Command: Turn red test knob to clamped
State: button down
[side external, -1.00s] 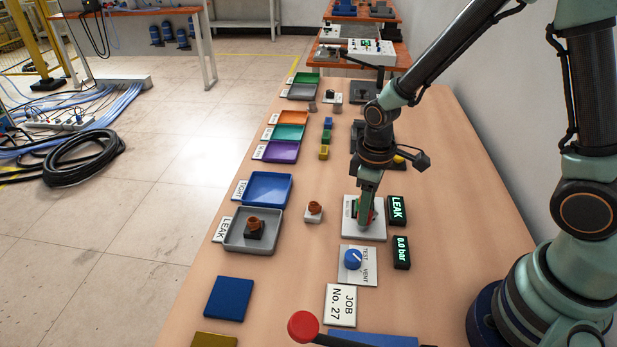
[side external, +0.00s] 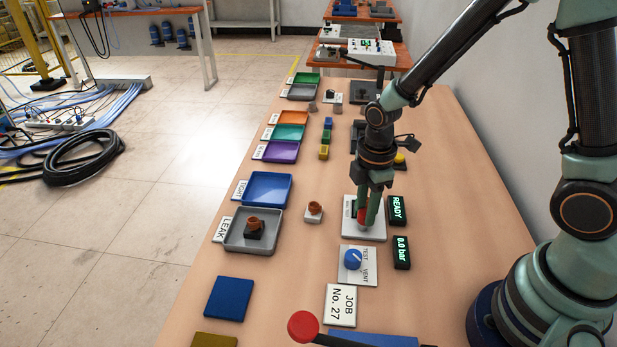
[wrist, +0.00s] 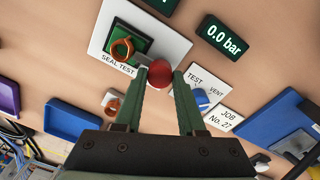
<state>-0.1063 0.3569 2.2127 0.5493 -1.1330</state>
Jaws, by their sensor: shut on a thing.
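The red test knob (side external: 362,215) sits on the white seal test plate (side external: 379,232). My gripper (side external: 369,218) is over the plate with its fingers around the knob. In the wrist view the round red knob (wrist: 160,74) lies between the two fingertips of my gripper (wrist: 160,76), which are shut on it. Beside it on the plate is a green square seat with an orange-brown fitting (wrist: 122,48). The display next to the plate (side external: 397,210) reads READY.
A second display (side external: 401,252) reads 0.0 bar. A blue TEST/VENT knob (side external: 353,259) is just in front of the plate. A red ball-ended lever (side external: 303,326) stands at the front.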

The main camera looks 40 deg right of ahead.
dwell(0.6)
jog(key=c, duration=0.5)
grip_release()
notch_tip(320, 180, up, 12)
jog(key=shift+s, duration=0.15)
jog(key=s+d+r+m+t, duration=0.1)
jog(key=s+r+m+t, duration=0.1)
jog(key=r+m, duration=0.2)
jog(key=s+d+r+m+t, duration=0.2)
jog(key=s+r+m+t, duration=0.1)
jog(key=m, duration=0.7)
jog(key=shift+d+r, duration=0.3)
jog(key=shift+r, duration=0.6)
